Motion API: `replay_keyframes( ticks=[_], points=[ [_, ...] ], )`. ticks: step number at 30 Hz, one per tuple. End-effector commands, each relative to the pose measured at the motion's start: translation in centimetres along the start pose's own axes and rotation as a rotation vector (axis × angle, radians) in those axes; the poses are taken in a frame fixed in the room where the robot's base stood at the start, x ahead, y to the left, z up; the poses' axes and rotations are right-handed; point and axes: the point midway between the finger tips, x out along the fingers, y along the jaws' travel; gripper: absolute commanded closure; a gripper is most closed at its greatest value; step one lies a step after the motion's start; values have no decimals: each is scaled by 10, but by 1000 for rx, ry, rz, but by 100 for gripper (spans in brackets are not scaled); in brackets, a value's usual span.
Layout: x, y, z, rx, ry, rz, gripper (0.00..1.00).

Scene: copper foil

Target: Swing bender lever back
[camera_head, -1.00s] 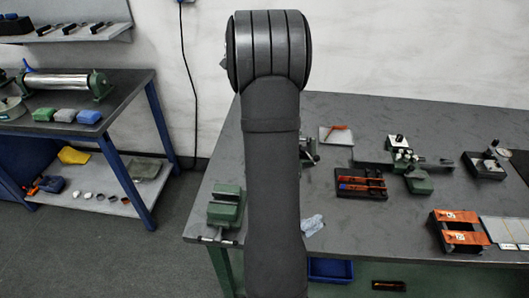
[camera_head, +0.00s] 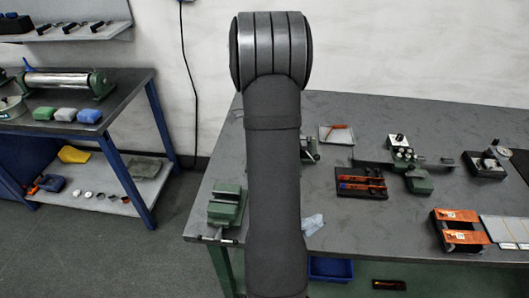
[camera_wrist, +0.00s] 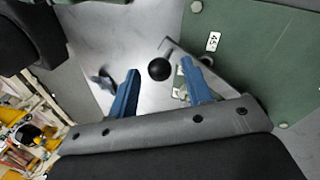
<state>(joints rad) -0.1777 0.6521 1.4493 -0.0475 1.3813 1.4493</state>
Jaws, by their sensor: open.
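In the wrist view, my gripper (camera_wrist: 160,66) is open, with its two blue fingers apart. A black ball knob (camera_wrist: 159,70) shows in the gap between the fingertips; I cannot tell whether it lies between them or beyond them. A grey metal arm (camera_wrist: 215,80) runs behind the right finger. A green plate with a white "45°" label (camera_wrist: 213,41) fills the right side. In the head view my own arm covers the middle and hides my gripper. A small metal part (camera_head: 308,149) shows just right of the arm, and the rest of it is hidden.
A green vise-like block (camera_head: 226,205) stands at the bench's left edge. A green tool with a long bar (camera_head: 403,155), a dark tray of orange-handled tools (camera_head: 361,183) and an orange holder (camera_head: 458,230) stand to the right. A crumpled cloth (camera_head: 313,224) lies near the front edge.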

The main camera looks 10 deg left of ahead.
Motion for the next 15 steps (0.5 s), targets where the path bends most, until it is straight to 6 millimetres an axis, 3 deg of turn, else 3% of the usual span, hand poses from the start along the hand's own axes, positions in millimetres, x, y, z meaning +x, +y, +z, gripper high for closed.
replay_keyframes(
  ticks=[7, 14, 15],
  points=[
    [1, 0, 0, 0, 0, 0, 55],
    [0, 0, 0, 0, 0, 0, 100],
    [0, 0, 0, 0, 0, 0, 100]
  ],
)
